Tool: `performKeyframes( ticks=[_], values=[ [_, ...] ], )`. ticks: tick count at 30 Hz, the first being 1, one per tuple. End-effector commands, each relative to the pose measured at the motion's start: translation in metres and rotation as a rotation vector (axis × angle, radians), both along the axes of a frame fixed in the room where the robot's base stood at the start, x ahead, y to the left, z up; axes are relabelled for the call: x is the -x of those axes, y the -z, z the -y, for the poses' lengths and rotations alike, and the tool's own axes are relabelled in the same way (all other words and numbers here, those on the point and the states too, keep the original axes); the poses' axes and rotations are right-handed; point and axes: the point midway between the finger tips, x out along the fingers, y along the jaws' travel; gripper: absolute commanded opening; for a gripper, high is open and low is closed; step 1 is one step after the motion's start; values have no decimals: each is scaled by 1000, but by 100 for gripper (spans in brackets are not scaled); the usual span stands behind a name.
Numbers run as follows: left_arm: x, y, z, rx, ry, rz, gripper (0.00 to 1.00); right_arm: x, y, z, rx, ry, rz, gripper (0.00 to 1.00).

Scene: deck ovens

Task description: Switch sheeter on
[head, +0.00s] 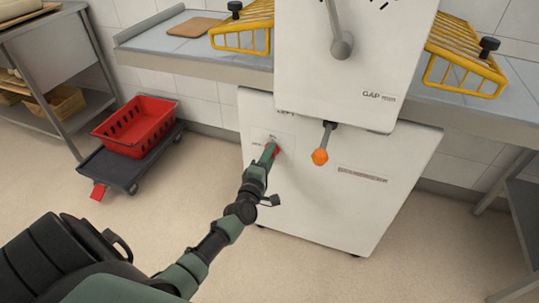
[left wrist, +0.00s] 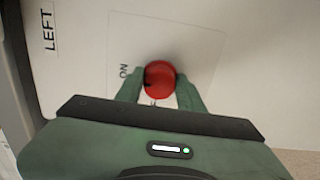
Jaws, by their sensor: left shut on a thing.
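The sheeter (head: 340,205) is a white machine standing in the middle of the head view. A red switch knob (left wrist: 159,79) sits on a pale plate on its front, and the word ON shows beside it in the left wrist view. My left gripper (head: 271,152) reaches the plate, and in the left wrist view its green fingers (left wrist: 160,88) are on either side of the knob, shut on it. The fingers hide part of the knob and the lettering below it. My right gripper is not in view.
An orange-tipped lever (head: 320,156) sticks out to the right of my left gripper. Yellow guards (head: 465,62) flank the machine over the side tables. A red crate (head: 135,127) stands on a dark dolly (head: 112,168) at the left. The floor in front is clear.

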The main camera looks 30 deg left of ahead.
Motion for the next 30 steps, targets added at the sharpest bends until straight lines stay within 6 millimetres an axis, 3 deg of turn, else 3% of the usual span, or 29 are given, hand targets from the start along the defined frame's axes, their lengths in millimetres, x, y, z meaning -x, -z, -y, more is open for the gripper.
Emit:
performKeyframes(
  ticks=[15, 16, 18, 30],
  values=[
    [0, 0, 1, -21, 2, -6, 0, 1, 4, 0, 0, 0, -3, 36],
    [0, 0, 1, -21, 2, -6, 41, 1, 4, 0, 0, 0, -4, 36],
    [0, 0, 1, -21, 2, -6, 59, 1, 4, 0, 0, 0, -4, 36],
    [6, 1, 2, -20, 1, -7, 59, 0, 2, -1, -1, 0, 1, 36]
  ],
)
